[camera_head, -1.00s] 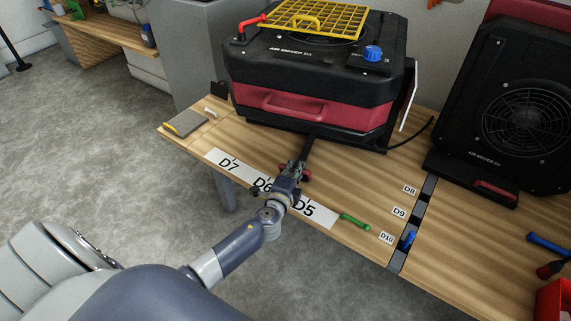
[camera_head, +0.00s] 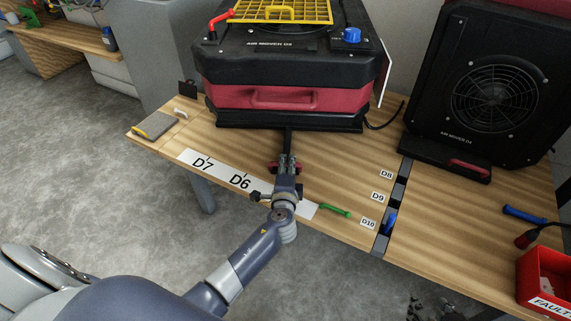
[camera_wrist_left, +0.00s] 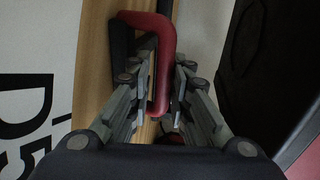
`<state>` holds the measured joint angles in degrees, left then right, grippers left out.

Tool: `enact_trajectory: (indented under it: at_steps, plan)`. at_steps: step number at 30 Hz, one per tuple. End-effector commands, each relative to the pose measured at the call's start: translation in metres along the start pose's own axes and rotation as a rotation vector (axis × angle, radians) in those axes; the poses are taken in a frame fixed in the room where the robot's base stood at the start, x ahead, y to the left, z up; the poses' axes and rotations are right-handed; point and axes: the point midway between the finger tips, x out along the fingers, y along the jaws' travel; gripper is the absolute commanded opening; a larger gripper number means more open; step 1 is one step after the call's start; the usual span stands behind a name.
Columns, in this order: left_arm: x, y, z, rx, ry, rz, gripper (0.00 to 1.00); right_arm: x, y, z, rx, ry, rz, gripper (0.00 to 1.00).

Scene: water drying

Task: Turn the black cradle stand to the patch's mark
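The black cradle stand (camera_head: 330,124) sits on the bench under a large black and red air mover (camera_head: 265,98). A dark bar (camera_head: 288,142) runs from the stand towards the bench's front edge and ends at a red handle (camera_head: 272,167). My left gripper (camera_head: 286,163) is around this handle; in the left wrist view the fingers close on the red loop (camera_wrist_left: 163,60). The white label strip (camera_head: 222,176) shows D7 and D6 in the head view. D5 is hidden there behind my gripper, but shows in the left wrist view (camera_wrist_left: 22,115). My right gripper is out of view.
A green-handled tool (camera_head: 335,210) lies at the strip's right end. A slotted grey channel (camera_head: 398,190) with D8, D9 and D10 labels crosses the bench. A second air mover (camera_head: 480,90) stands at right, a red bin (camera_head: 545,280) at front right. A grey pad (camera_head: 155,126) lies far left.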

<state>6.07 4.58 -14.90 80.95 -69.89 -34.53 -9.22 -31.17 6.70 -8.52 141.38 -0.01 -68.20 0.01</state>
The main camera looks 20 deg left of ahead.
Motion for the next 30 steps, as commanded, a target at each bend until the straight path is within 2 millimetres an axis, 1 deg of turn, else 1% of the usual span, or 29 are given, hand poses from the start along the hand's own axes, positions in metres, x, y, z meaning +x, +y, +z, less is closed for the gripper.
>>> enact_trajectory:
  at_steps: [9,11,14,17,27,30]
  plan:
    - [0.0,-0.002,0.002,0.0,-0.004,-0.003,0.21,0.0,0.0,0.0,0.0,-0.001,0.0,0.4]
    - [-0.002,-0.002,0.002,0.0,-0.004,-0.003,0.21,0.0,0.0,0.0,0.0,-0.001,0.0,0.4]
    - [-0.011,-0.001,0.002,-0.001,-0.003,-0.002,0.21,0.0,0.0,0.0,0.0,-0.001,0.0,0.4]
    - [-0.026,-0.001,0.002,-0.002,-0.004,-0.002,0.21,0.0,0.0,0.0,0.0,-0.001,0.0,0.4]
    - [-0.092,0.0,0.001,-0.002,-0.002,0.0,0.21,0.0,0.0,0.0,0.0,-0.001,0.0,0.4]
    - [-0.105,0.0,0.001,0.0,-0.002,0.0,0.21,0.0,0.0,0.0,0.0,-0.001,0.0,0.4]
